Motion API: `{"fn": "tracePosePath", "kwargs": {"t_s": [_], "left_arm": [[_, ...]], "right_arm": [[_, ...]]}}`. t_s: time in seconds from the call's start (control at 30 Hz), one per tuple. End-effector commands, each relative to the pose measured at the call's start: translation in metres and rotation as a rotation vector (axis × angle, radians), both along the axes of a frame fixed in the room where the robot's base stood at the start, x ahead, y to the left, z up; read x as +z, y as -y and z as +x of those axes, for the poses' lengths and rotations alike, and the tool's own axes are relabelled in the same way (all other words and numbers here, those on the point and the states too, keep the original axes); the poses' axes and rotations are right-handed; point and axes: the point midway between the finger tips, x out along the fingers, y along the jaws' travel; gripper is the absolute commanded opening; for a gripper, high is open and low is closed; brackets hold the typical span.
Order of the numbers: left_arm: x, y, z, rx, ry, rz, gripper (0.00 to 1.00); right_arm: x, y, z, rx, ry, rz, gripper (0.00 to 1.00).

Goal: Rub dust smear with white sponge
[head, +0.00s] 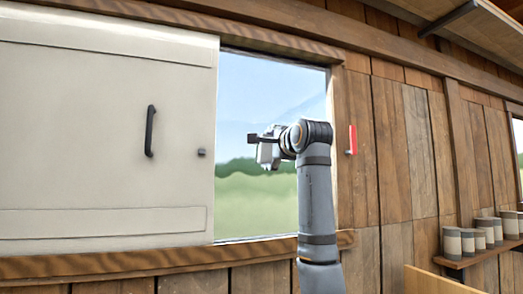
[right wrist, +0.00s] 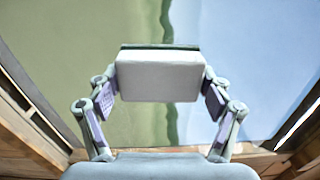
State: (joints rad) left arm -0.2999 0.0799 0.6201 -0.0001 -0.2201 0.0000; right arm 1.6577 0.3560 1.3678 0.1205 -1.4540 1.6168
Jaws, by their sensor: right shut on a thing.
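My right gripper (head: 265,148) is raised in front of the window pane (head: 262,95). It is shut on the white sponge (right wrist: 160,82), a pale block with a dark green layer on its far side. In the right wrist view the two fingers of the gripper (right wrist: 159,90) hold the sponge by its left and right ends. The pane fills the view behind it; I cannot tell whether the sponge touches the glass. A faint bluish patch shows on the upper right of the pane, but I cannot tell if it is the dust smear. My left gripper is out of view.
A large cream panel (head: 90,120) with a black handle (head: 150,131) covers the left of the opening. A wooden frame (head: 170,258) edges the window. A red object (head: 352,140) is on the plank wall to the right. Several canisters (head: 452,243) stand on a shelf at right.

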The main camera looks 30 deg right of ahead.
Motion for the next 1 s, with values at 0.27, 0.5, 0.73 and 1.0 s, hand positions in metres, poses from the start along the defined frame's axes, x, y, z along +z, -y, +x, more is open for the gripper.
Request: {"fn": "tracePosePath", "kwargs": {"t_s": [0.27,0.5,0.73,1.0], "left_arm": [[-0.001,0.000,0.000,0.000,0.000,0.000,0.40],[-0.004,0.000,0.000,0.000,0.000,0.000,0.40],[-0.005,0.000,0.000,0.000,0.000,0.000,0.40],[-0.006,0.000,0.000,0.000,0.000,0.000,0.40]], "right_arm": [[-0.001,0.009,-0.001,-0.003,-0.001,0.000,0.54],[-0.001,0.030,-0.007,-0.004,-0.001,0.000,0.54],[-0.001,0.043,-0.011,-0.002,-0.001,0.000,0.54],[0.000,0.054,-0.015,-0.003,-0.001,0.001,0.54]]}}
